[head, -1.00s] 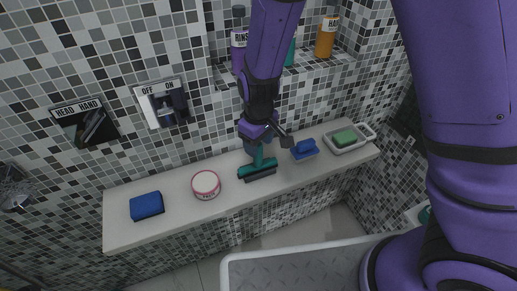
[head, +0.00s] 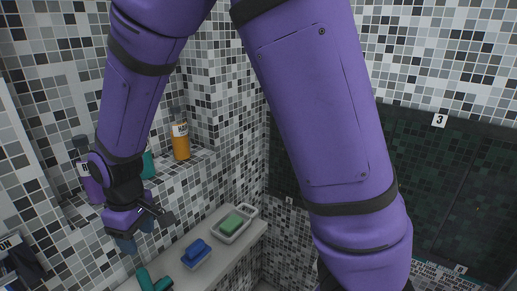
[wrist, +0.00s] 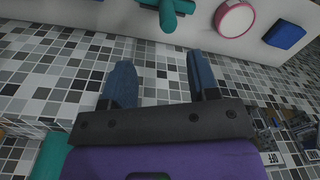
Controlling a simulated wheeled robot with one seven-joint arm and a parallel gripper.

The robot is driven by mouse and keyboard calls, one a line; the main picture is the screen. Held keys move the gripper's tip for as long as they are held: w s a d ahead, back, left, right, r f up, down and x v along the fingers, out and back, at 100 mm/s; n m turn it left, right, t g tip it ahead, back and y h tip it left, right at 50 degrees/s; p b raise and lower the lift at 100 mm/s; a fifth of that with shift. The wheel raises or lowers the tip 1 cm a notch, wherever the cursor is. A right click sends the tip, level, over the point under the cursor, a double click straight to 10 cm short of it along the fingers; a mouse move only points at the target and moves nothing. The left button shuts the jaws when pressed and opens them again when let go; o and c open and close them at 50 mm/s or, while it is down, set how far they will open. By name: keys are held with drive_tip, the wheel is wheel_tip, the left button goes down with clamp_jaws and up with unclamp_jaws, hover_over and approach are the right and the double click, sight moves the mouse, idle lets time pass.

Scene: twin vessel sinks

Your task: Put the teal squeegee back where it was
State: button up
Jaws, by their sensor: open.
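The teal squeegee (head: 152,282) lies on the pale ledge at the bottom left of the head view, partly cut off by the frame edge. Its teal handle (wrist: 167,14) shows at the top of the wrist view, also cut off. My gripper (head: 137,234) is open with nothing between its blue fingers. In the head view it hangs above the ledge, near the wall and apart from the squeegee. In the wrist view the fingers (wrist: 161,82) stand spread in front of the tiled wall, with the squeegee beyond them.
On the ledge (head: 240,252) are a blue brush (head: 196,253) and a dish (head: 246,225) with a green sponge (head: 231,224). An orange bottle (head: 180,142) stands on the upper shelf. A round pink-rimmed tin (wrist: 235,18) and a blue block (wrist: 285,35) show in the wrist view.

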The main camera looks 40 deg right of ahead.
drive_tip(key=s+d+r+m+t+y, duration=0.1)
drive_tip(key=s+d+r+m, duration=0.1)
drive_tip(key=d+r, duration=0.7)
drive_tip(key=s+d+r+m+t+h, duration=0.1)
drive_tip(key=s+d+r+m+t, duration=0.3)
drive_tip(key=s+d+r, duration=0.9)
drive_tip(key=s+m, duration=0.2)
drive_tip(key=s, duration=0.1)
drive_tip(key=shift+s+d, duration=0.2)
drive_tip(key=shift+d, duration=0.15)
